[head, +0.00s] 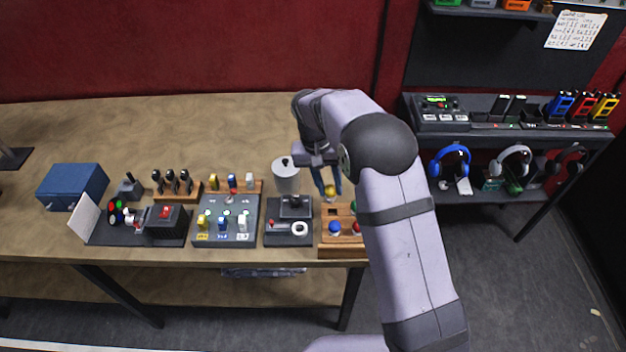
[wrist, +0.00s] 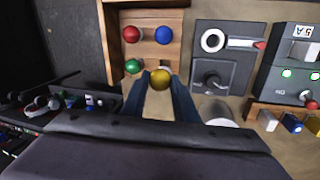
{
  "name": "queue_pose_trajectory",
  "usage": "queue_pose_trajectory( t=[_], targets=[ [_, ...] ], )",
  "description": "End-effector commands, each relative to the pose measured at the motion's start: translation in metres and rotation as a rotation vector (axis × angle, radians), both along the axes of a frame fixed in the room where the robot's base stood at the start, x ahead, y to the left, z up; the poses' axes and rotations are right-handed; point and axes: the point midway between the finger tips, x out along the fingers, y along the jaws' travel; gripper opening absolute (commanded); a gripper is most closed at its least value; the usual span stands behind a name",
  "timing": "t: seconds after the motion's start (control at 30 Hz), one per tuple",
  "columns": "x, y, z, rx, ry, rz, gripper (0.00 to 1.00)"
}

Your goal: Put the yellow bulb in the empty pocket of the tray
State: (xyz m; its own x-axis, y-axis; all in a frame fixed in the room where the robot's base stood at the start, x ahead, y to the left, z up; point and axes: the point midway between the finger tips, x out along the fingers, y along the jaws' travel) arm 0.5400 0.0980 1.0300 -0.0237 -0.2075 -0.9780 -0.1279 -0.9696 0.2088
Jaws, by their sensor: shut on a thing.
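The yellow bulb (head: 330,191) is held between the fingertips of my gripper (head: 327,184), at the back edge of the wooden tray (head: 343,250). The yellow bulb also shows in the wrist view (wrist: 160,79), between the two blue fingers of my gripper (wrist: 160,88). In the wrist view the tray (wrist: 148,23) holds a red bulb (wrist: 131,34), a blue bulb (wrist: 163,35) and a green bulb (wrist: 132,66). The fourth corner, beside the green bulb, is mostly hidden behind the yellow bulb. I cannot tell the bulb's height above the tray.
A grey switch panel (head: 226,239) is further left. The table behind these is mostly clear. Headphones (head: 449,161) hang on a rack at right.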

Motion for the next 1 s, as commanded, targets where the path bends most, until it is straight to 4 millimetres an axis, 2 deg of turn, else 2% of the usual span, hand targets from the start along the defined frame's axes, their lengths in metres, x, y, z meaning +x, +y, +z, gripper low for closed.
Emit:
queue_pose_trajectory(
  t=[0.2, 0.47, 1.0],
  targets=[
    [0.004, -0.011, -0.005, -0.004, 0.004, 0.066, 0.06],
    [0.004, -0.011, -0.011, -0.004, 0.004, 0.066, 0.06],
    [0.004, -0.011, -0.041, -0.004, 0.005, 0.063, 0.06]
  ],
)
